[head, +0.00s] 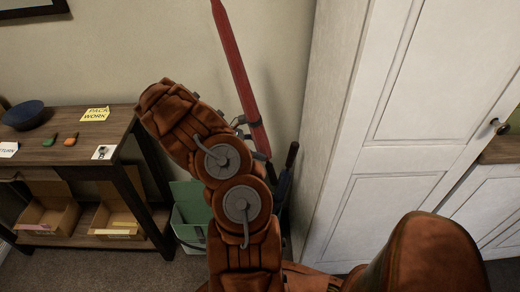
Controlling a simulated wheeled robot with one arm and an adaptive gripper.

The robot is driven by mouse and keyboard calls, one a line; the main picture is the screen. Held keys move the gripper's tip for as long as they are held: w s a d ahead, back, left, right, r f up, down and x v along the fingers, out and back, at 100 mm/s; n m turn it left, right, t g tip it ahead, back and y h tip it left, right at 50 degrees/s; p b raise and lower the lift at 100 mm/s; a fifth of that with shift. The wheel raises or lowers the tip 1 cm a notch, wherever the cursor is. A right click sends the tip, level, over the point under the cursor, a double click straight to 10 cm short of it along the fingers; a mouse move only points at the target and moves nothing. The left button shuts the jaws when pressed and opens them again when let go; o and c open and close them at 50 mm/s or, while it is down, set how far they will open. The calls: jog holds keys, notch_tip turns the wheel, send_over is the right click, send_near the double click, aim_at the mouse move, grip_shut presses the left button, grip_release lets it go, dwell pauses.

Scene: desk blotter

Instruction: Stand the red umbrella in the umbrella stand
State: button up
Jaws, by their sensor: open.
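The red umbrella (236,62) is long and slim. It stands nearly upright in front of the wall, its top tilted left, its lower end hidden behind my arm. My gripper (250,130) is mostly hidden by my arm; small grey finger parts show at the umbrella's lower visible part. It is open, and I cannot tell whether it touches the umbrella. A dark blue, slim item with a black handle (291,156) stands at the right of my arm. The umbrella stand cannot be clearly made out; my arm covers the floor area there.
A tall white cabinet (400,110) stands close on the right. A wooden desk (75,150) at the left holds a dark bowl (23,115), small items and a yellow note (95,114). A green bin (190,222) stands between desk and arm. Cardboard boxes (48,212) sit on the lower shelf.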

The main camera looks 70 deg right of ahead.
jog(key=v, duration=1.2)
dwell(1.0)
jog(key=s+a+r+m+t+p, duration=0.3)
jog(key=a+r+m+t+p, duration=0.15)
jog(key=a+r, duration=1.3)
jog(key=s+a+r+t+y+p, duration=0.1)
jog(key=s+a+p, duration=0.1)
jog(key=a, duration=0.7)
jog(key=s+a+r+t+y+p, duration=0.2)
jog(key=s+a, duration=0.3)
jog(key=a, duration=0.4)
jog(key=s+a+r+t+y+p, duration=0.2)
jog(key=s+a+p, duration=0.1)
jog(key=a, duration=0.6)
jog(key=shift+s+r, duration=0.25)
jog(key=shift+s, duration=0.2)
